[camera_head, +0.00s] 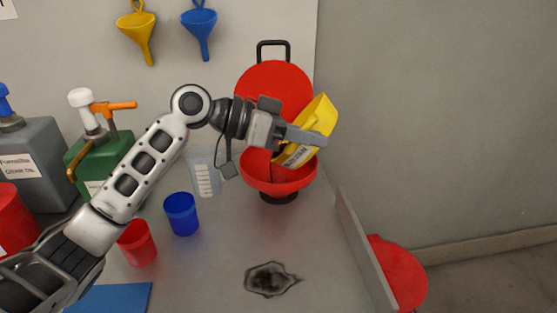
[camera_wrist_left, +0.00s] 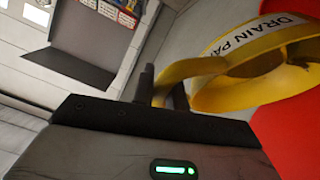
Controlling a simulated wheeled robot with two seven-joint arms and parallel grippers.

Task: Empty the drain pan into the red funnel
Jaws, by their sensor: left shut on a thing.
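The yellow drain pan (camera_head: 322,108) is held in the air and tipped steeply over the red funnel (camera_head: 281,183). Its lower edge hangs over the funnel's wide bowl. A dark streak shows near that edge, and I cannot tell whether it is liquid. My left gripper (camera_head: 312,137) is shut on the pan. In the left wrist view the dark fingers (camera_wrist_left: 165,88) are at the pan's yellow handle, and the pan (camera_wrist_left: 235,93) shows its "DRAIN PAN" label. The pan's inside is mostly hidden. The funnel's round red lid (camera_head: 273,85) stands open behind. My right gripper is out of view.
A green pump jug (camera_head: 88,160), a grey jug (camera_head: 40,155), a clear measuring jug (camera_head: 203,172), a blue cup (camera_head: 182,214) and a red cup (camera_head: 137,243) stand left. A dark stain (camera_head: 270,279) lies on the bench front. Yellow (camera_head: 138,28) and blue (camera_head: 200,25) funnels hang behind.

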